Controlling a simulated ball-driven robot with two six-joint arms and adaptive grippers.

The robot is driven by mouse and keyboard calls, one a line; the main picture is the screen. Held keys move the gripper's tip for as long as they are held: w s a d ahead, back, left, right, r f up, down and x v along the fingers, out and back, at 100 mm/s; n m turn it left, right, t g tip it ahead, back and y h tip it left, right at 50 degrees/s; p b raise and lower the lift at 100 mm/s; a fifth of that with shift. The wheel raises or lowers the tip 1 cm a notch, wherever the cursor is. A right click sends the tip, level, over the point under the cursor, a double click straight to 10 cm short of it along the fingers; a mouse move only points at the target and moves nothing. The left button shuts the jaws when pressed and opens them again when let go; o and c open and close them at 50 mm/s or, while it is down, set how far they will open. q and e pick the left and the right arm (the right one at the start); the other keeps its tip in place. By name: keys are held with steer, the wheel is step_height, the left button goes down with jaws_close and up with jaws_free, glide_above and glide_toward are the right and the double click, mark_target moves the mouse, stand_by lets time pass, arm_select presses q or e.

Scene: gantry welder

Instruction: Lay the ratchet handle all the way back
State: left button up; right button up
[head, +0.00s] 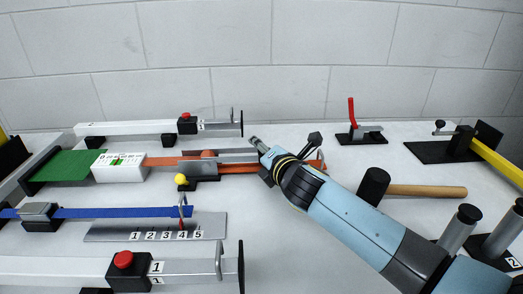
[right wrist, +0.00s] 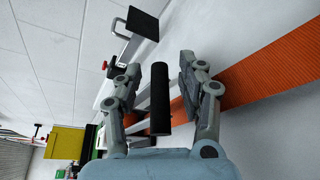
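The orange strap (head: 235,168) runs through the ratchet area at the middle of the bench in the head view. My right gripper (head: 258,147) is over it, coming in from the right, and hides much of the ratchet. In the right wrist view a black cylindrical bar (right wrist: 160,98), which looks like the ratchet handle, lies between the two spread fingers of my right gripper (right wrist: 153,78). Gaps show on both sides of it. The orange strap (right wrist: 270,72) passes behind the right finger. How far back the handle is tilted cannot be told. My left gripper is out of view.
A rear beam (head: 135,128) with a red button and a front beam (head: 190,270) flank the strap. A yellow knob (head: 181,179) is left of the gripper.

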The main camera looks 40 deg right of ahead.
steer(key=shift+c, duration=0.5)
jaws_close()
steer(key=shift+f, duration=0.1)
